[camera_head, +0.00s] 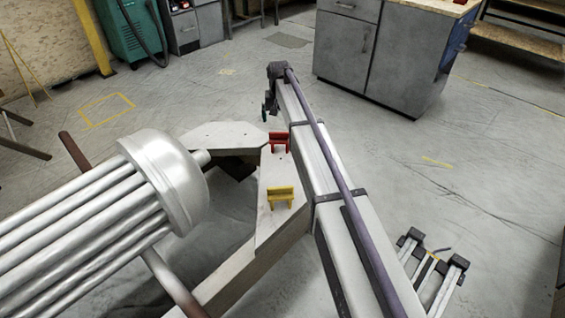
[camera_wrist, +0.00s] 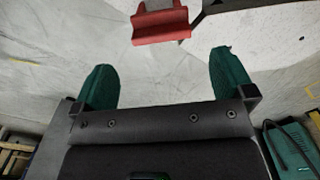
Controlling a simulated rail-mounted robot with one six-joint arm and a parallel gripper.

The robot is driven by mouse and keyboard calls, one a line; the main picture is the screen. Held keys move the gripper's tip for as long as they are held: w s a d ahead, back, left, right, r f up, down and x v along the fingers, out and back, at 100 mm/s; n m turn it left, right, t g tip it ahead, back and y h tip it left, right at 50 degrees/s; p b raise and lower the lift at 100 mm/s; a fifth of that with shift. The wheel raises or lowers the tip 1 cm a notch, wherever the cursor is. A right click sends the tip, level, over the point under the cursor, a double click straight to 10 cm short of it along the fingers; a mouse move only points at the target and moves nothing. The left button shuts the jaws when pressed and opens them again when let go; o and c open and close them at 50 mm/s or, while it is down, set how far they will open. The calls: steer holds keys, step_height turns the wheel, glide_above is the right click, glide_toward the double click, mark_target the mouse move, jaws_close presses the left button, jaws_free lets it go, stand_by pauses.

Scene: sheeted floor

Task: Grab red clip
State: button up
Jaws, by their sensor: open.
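The red clip (camera_head: 279,141) stands on the pale angled board (camera_head: 268,215), near its far end, in the head view. In the wrist view the red clip (camera_wrist: 161,24) is at the top, beyond and between my fingertips, and its top edge is cut off. My gripper (camera_wrist: 163,72) is open with two green fingers spread apart, and nothing is between them. In the head view my gripper (camera_head: 268,106) is small and partly hidden at the end of the arm, above and just beyond the clip. A yellow clip (camera_head: 280,197) stands nearer on the same board.
A large silver ribbed cylinder (camera_head: 165,180) lies close by on the left. Grey cabinets (camera_head: 385,55) stand at the back right, and a green machine (camera_head: 133,30) at the back left. A small metal frame (camera_head: 430,268) is on the floor at lower right. Floor on the right is mostly clear.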

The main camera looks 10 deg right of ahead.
mark_target(280, 132)
steer(key=shift+w+f, duration=0.35)
steer(key=shift+w, duration=0.4)
steer(key=shift+s+r, duration=0.1)
step_height(280, 132, down, 11)
steer(key=b, duration=1)
steer(key=shift+d+b, duration=0.15)
steer(key=shift+b, duration=0.2)
steer(key=shift+r, duration=0.25)
steer(key=shift+c, duration=0.2)
steer(key=c, duration=0.6)
